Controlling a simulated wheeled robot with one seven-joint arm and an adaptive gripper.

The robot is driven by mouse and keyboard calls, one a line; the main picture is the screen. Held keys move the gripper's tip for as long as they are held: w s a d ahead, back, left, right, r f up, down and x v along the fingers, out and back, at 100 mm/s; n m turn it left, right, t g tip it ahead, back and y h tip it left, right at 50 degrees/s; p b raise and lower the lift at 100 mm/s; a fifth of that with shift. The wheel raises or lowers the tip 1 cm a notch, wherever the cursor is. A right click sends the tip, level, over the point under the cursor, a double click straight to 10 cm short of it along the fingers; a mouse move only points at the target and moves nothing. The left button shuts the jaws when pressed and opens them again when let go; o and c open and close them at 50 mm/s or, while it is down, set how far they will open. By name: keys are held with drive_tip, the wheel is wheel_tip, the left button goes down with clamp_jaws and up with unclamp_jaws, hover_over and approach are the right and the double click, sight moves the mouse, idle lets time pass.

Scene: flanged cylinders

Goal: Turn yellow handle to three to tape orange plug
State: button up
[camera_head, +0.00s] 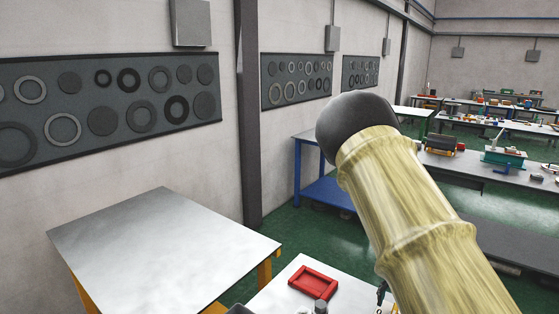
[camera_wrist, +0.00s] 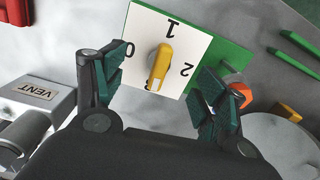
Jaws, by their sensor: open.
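In the wrist view, a yellow handle (camera_wrist: 160,66) sits on a white dial plate (camera_wrist: 190,38) marked 0, 1 and 2. A further mark at the lower edge is mostly hidden by the handle's lower end. My gripper (camera_wrist: 166,78) is open, with one finger on each side of the handle and a visible gap to it on both sides. The left finger covers part of the plate near the 0. An orange part (camera_wrist: 240,93), possibly the orange plug, is partly hidden behind the right finger. The handle and plug cannot be made out in the head view.
A VENT block (camera_wrist: 36,93) with a grey cylinder is left of my gripper, and a red tray (camera_wrist: 16,12) is at top left. Green bars (camera_wrist: 298,41) and a small yellow block (camera_wrist: 287,112) lie right. The head view shows a bare metal table (camera_head: 165,250) and a red tray (camera_head: 313,281).

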drive_tip(key=shift+r+p, duration=2)
drive_tip(key=shift+r, duration=0.35)
